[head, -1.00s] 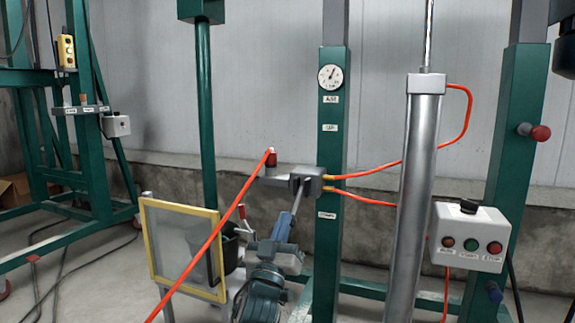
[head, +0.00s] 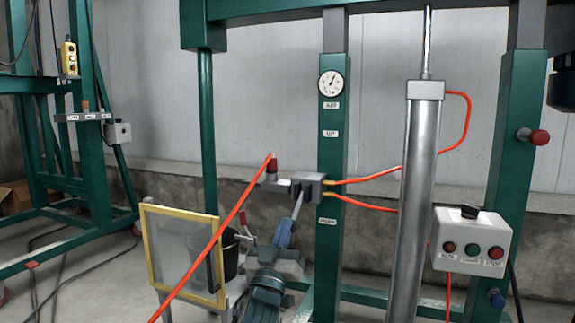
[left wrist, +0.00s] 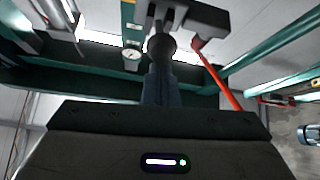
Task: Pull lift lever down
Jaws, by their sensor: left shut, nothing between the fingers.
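The lift lever (head: 298,205) is a thin grey rod that slants down from a grey valve block (head: 306,187) on the green post. In the left wrist view a dark round knob (left wrist: 161,46) shows just beyond my fingertips, under the valve block (left wrist: 190,18). My left gripper (head: 284,229) comes up from below, with its tip at the lever's lower end. It is shut with nothing between its fingers, and it also shows in the left wrist view (left wrist: 160,75). I cannot tell whether it touches the knob. My right gripper is not in view.
An orange hose (head: 215,240) runs down left beside my arm, before a yellow-framed panel (head: 185,255). A gauge (head: 331,84) sits on the post. A silver cylinder (head: 414,200) and a button box (head: 470,242) stand to the right.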

